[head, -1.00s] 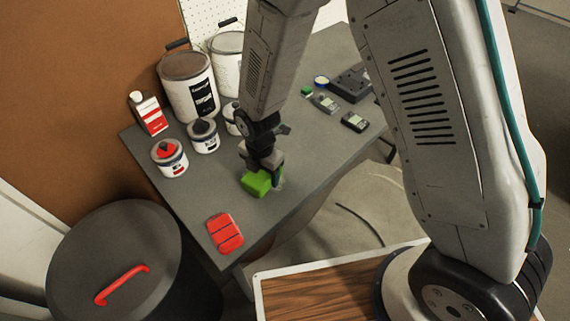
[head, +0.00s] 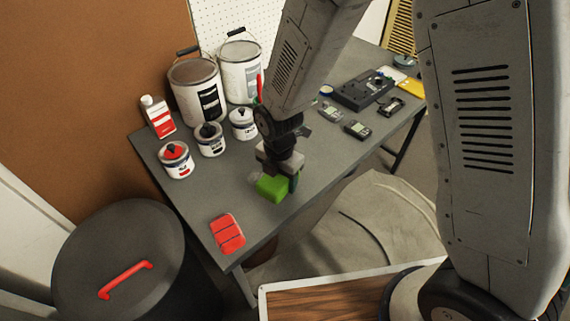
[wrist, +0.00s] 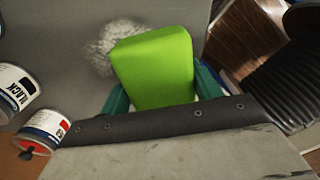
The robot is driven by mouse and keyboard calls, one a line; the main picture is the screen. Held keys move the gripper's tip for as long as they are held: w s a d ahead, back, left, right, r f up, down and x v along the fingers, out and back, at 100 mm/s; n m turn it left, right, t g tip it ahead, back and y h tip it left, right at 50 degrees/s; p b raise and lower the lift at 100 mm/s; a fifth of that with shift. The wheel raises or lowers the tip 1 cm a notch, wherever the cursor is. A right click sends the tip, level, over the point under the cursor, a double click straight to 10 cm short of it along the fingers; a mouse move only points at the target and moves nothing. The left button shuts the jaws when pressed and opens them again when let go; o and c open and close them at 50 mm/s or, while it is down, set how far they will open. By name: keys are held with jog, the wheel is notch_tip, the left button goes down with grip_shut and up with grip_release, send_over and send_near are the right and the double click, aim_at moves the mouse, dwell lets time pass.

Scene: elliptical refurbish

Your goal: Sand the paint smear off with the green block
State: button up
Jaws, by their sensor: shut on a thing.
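The green block (head: 272,188) is held in my gripper (head: 284,178) low over the grey table, near its front right edge. In the wrist view the block (wrist: 155,65) sits between the two teal fingers of my gripper (wrist: 160,90), which are shut on it. The pale, whitish paint smear (wrist: 118,42) shows on the table just left of and beyond the block; the block hides part of it. In the head view a bit of the smear (head: 254,178) shows left of the block. I cannot tell whether the block touches the surface.
A red grooved block (head: 227,233) lies at the table's near corner. Small devices (head: 357,128) lie to the right. A dark lidded bin (head: 120,250) stands beside the table.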

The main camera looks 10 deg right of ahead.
jog(key=shift+r, duration=1.95)
jog(key=shift+m, duration=0.3)
